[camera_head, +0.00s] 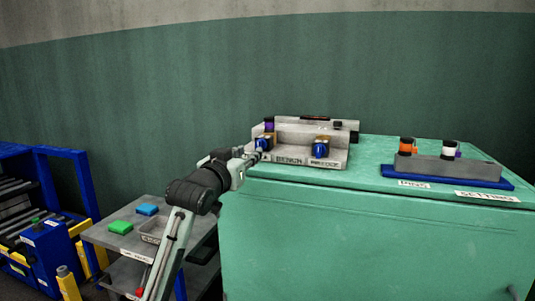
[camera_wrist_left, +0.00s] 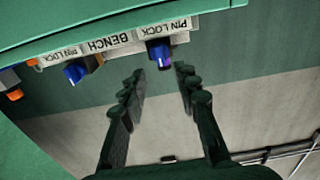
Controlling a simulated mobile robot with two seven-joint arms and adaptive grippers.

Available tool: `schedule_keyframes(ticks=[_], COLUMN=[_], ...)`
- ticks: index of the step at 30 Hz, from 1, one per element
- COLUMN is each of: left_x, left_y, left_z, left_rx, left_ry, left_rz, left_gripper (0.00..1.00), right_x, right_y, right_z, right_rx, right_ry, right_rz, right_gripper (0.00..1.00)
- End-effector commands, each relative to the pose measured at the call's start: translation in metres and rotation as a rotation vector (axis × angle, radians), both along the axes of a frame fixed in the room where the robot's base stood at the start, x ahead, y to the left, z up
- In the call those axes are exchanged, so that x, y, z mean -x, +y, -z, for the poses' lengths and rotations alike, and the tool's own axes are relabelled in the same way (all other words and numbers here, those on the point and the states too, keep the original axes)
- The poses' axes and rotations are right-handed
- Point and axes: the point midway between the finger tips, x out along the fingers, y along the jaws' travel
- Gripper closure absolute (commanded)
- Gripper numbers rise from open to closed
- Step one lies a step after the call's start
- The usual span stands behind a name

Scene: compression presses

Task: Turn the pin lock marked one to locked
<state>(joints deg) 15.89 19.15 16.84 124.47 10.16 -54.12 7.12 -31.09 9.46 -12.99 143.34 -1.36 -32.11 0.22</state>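The bench (camera_head: 290,161) on the green cabinet carries two blue knobs on its front face. The left blue pin lock knob (camera_head: 262,145) is close to my left gripper (camera_head: 258,156); the right blue knob (camera_head: 320,149) is farther along. In the left wrist view, one blue knob (camera_wrist_left: 160,52) sits beyond and between the fingertips of my open left gripper (camera_wrist_left: 160,72), apparently not gripped. The other blue knob (camera_wrist_left: 76,72) is to the left. Both labels there read PIN LOCK, but their numbers are not legible. My right gripper is not in view.
On the cabinet top (camera_head: 365,165), a grey block on a blue base (camera_head: 440,179) holds orange and white-topped pins at the right. A grey cart (camera_head: 110,232) with green and blue blocks and a tray stands at lower left. A blue rack is at far left.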

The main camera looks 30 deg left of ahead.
Motion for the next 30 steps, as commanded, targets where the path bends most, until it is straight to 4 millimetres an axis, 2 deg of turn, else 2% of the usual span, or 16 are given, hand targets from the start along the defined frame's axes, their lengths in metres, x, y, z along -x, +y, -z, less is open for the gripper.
schedule_keyframes(ticks=[6,10,15,22,30], left_x=[-0.036,-0.051,-0.059,-0.060,-0.060], left_y=[0.008,0.012,0.014,0.014,0.014], left_z=[0.000,0.000,0.000,0.001,0.001], left_rx=[-0.001,-0.001,-0.002,-0.001,-0.001], left_ry=[0.001,0.001,0.001,0.002,0.002], left_rz=[0.000,0.000,0.000,0.000,0.001], left_gripper=[0.69,0.69,0.69,0.69,1.00], right_x=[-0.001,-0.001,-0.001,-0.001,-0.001], right_y=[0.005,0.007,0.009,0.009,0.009], right_z=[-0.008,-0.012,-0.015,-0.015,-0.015], right_rx=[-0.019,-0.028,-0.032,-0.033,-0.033], right_ry=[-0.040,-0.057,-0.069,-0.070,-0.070], right_rz=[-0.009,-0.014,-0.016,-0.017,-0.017], right_gripper=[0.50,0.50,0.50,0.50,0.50])
